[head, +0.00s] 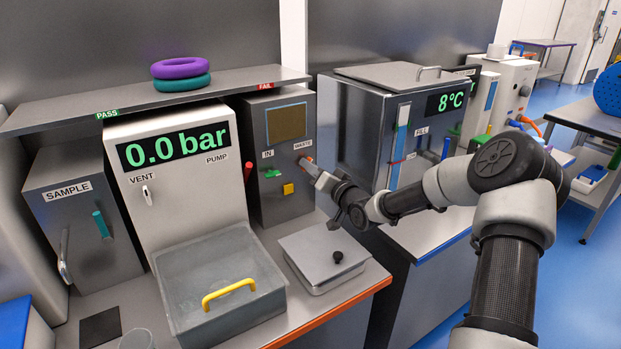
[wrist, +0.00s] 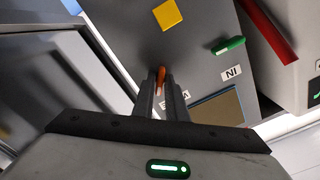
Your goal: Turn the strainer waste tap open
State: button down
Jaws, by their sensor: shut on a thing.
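The strainer is a grey box (head: 283,200) with a brown window, standing right of the 0.0 bar unit. Its waste tap, an orange-red lever (head: 309,158), sits on the front face under the WASTE label (head: 303,145). My gripper (head: 312,168) reaches it from the right. In the wrist view the fingers (wrist: 161,98) are shut on the orange lever (wrist: 161,74), whose tip shows between them. Most of the lever is hidden by the fingers, and its exact angle is hard to tell. The green IN tap (head: 272,173) lies to the left on the same face.
A yellow square (head: 288,189) sits low on the box face, and a red bar (head: 247,172) stands at its left. A lidded metal tray (head: 325,262) lies on the bench below my arm. The 8°C cabinet (head: 365,115) stands close behind my forearm.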

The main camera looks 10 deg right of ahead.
jog(key=shift+f+n+b, duration=0.1)
jog(key=shift+n+b, duration=3.5)
jog(key=shift+n, duration=0.2)
jog(key=c, duration=1.8)
grip_release()
jog(key=shift+o, duration=0.2)
jog(key=p+v, duration=0.2)
jog(key=v, duration=1.5)
jog(key=shift+s, duration=0.25)
jog(key=shift+w+d, duration=0.1)
